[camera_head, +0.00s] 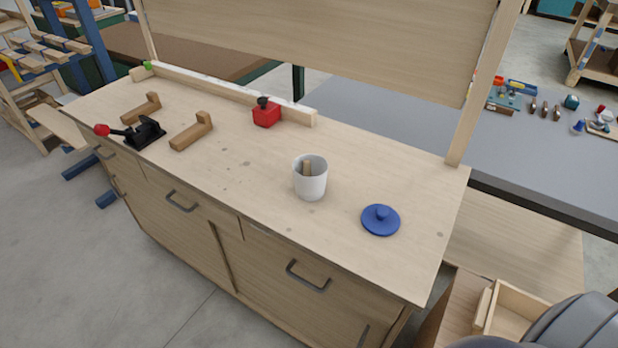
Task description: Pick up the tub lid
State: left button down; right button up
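A round blue lid (380,220) with a small knob on top lies flat on the wooden workbench (255,195), near its right end. A white tub (310,180) stands upright and open just to the left of the lid, apart from it. A light wooden piece (307,169) shows inside the tub. Neither my left nor my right gripper shows in the head view. A grey rounded part at the bottom right corner may be mine.
A red container with a black knob (266,113) stands at the back of the bench. A black toggle clamp with a red handle (145,133) and two L-shaped wooden blocks (192,132) are at the left. The surface around the lid is clear. An upright post (483,90) rises at the back right.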

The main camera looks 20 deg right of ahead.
aim_at(379, 219)
jog(key=z, duration=1.3)
